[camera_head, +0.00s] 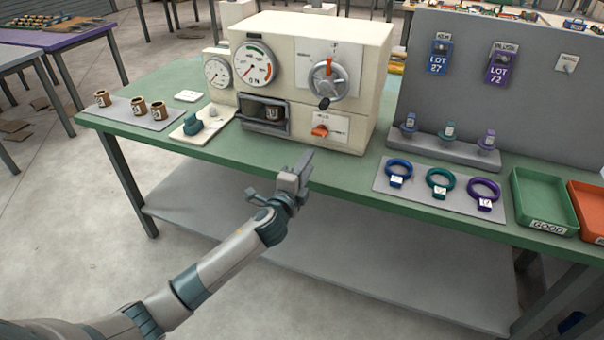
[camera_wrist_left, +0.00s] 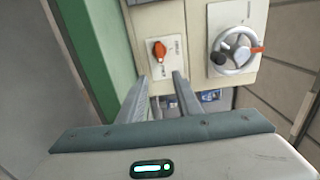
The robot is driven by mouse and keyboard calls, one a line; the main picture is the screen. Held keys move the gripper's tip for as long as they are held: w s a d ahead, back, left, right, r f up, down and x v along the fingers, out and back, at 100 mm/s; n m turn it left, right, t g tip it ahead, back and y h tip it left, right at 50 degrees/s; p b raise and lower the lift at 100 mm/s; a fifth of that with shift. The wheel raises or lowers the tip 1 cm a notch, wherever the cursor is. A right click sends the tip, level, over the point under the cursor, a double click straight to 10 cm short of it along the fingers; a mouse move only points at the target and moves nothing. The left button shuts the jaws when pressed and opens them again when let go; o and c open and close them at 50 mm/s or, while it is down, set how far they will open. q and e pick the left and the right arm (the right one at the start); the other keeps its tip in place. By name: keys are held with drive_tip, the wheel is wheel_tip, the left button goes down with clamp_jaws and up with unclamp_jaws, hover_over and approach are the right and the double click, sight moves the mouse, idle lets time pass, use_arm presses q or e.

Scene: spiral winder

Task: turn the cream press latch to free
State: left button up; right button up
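The cream press (camera_head: 372,62) stands on the green workbench. Its latch is an orange-red lever (camera_head: 320,131) on a pale label plate, low on the right of the front face. In the left wrist view the latch (camera_wrist_left: 159,50) shows just beyond the gap between my fingertips, its tip tilted. My left gripper (camera_head: 301,167) is in front of the press, below and left of the latch. Its two fingers (camera_wrist_left: 160,78) are apart with nothing between them, and they look clear of the latch. The latch label is too small to read. My right gripper is not in view.
A handwheel (camera_head: 327,80) with a dark knob sits above the latch. An open drawer-like bay (camera_head: 264,113) is to its left. A grey mat (camera_head: 405,196) with several coloured rings lies at right, beside a green tray (camera_head: 544,203). The bench front before the press is clear.

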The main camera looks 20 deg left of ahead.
use_arm(q)
drive_tip(key=s, duration=0.3)
drive_tip(key=shift+s, duration=0.3)
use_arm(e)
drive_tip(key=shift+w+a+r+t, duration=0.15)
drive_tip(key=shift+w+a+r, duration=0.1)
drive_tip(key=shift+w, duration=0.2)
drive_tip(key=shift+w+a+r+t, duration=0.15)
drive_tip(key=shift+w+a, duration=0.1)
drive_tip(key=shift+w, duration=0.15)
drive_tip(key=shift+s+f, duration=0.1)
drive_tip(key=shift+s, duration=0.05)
